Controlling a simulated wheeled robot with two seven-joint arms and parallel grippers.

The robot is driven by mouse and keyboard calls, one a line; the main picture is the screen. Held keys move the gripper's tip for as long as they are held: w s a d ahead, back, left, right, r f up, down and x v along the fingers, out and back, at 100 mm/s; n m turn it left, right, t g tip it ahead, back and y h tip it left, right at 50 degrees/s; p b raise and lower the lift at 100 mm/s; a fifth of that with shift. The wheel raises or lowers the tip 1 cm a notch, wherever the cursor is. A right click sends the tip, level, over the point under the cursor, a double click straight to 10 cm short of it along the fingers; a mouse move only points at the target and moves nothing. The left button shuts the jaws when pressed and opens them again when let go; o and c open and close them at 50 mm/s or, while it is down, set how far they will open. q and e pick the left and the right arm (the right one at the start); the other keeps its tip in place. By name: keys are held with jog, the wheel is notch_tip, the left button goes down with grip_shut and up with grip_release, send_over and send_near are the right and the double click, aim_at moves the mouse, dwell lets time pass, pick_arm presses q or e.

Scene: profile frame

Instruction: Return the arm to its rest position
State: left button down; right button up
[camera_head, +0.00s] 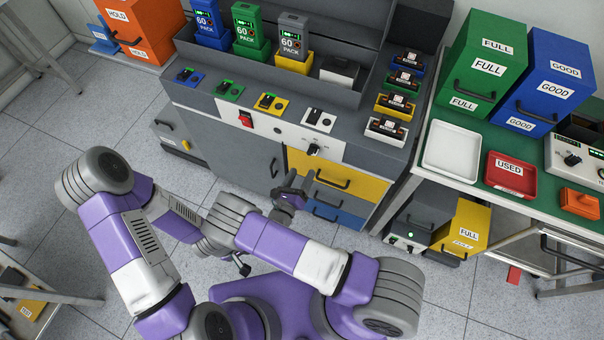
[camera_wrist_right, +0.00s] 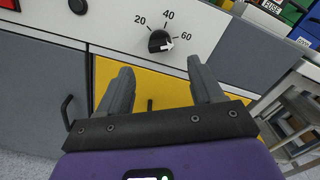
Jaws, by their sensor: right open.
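My right gripper (camera_head: 290,197) is in front of the machine's cabinet, near the yellow drawer (camera_head: 335,180). In the right wrist view, the right gripper (camera_wrist_right: 162,82) has its two grey fingers spread apart with nothing between them. The yellow drawer (camera_wrist_right: 150,78) is behind the fingers, and the dial knob (camera_wrist_right: 160,41) marked 20, 40, 60 is just above them. The knob also shows in the head view (camera_head: 313,149). My left arm (camera_head: 140,245) is bent at the left; a small dark part (camera_head: 243,266) near its end is visible, but its fingers are not clear.
The machine's front (camera_head: 225,135) is close to my right gripper, with a blue drawer (camera_head: 325,214) below the yellow one. A green-topped table (camera_head: 450,195) with trays and bins stands at the right. A steel table (camera_head: 55,300) is at the lower left. Open floor (camera_head: 60,200) lies left.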

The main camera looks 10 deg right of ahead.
dwell(0.4)
jog(key=s+d+f+m+g+h, duration=0.1)
jog(key=s+d+f+m+g, duration=0.3)
jog(key=s+d+m+g, duration=0.25)
jog(key=s+d+f+m+g, duration=0.3)
jog(key=s+d+m+g, duration=0.2)
jog(key=s+g, duration=0.3)
jog(key=s+a+f+m+g+y, duration=0.3)
jog(key=s+a+m+g+y, duration=0.4)
jog(key=s+a+m+y, duration=0.65)
jog(key=w+d+r+m+t+y, duration=0.1)
jog(key=w+r+m+t+y, duration=0.1)
jog(key=w+r+m+t, duration=0.2)
jog(key=shift+w+d+r+m+t, duration=0.3)
jog(key=shift+w+m+t, duration=1.45)
jog(key=shift+w+m, duration=1.95)
jog(key=shift+s+m, duration=0.4)
jog(key=shift+s, duration=0.1)
